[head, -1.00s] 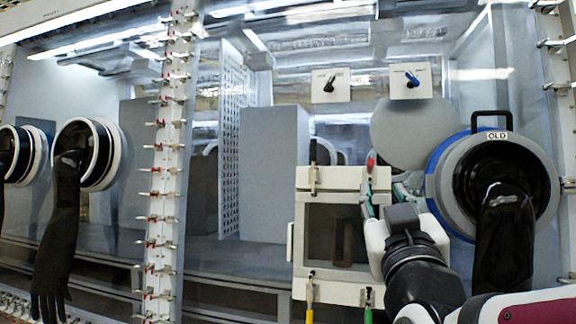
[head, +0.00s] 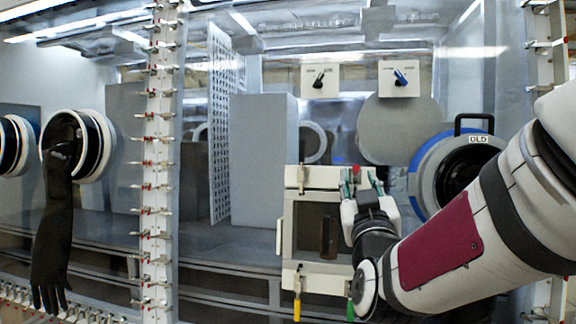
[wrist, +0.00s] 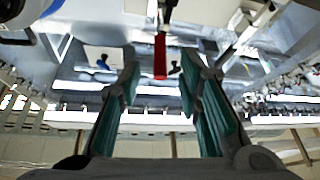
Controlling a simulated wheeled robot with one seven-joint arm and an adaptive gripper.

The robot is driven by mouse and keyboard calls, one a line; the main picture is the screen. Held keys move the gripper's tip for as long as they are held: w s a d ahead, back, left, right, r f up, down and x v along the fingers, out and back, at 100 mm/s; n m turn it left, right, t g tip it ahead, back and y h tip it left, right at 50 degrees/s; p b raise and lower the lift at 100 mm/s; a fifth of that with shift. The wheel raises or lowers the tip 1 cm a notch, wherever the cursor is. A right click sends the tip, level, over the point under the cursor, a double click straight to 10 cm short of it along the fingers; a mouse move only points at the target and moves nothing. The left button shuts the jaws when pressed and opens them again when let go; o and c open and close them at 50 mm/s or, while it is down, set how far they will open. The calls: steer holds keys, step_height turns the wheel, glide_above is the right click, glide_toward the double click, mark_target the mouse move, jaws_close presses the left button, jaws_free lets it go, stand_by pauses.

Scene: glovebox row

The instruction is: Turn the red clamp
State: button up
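The red clamp (head: 356,170) is at the upper right corner of the small white-framed door (head: 318,277) in the head view. Its red handle (wrist: 160,57) hangs in the wrist view between my two teal-padded fingers. My gripper (head: 362,182) is open, its fingers spread to either side of the handle, with a visible gap on each side. It does not appear to touch the handle. In the head view the fingers partly hide the clamp's base.
A yellow-handled clamp (head: 297,309) and a green-handled clamp (head: 350,308) are at the door's lower corners. A blue-ringed glove port (head: 423,180) is close on the right, partly behind my arm. Two switch panels (head: 320,80) (head: 400,78) are above.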

mark_target(357, 173)
steer(key=shift+x, duration=2.65)
jaws_close()
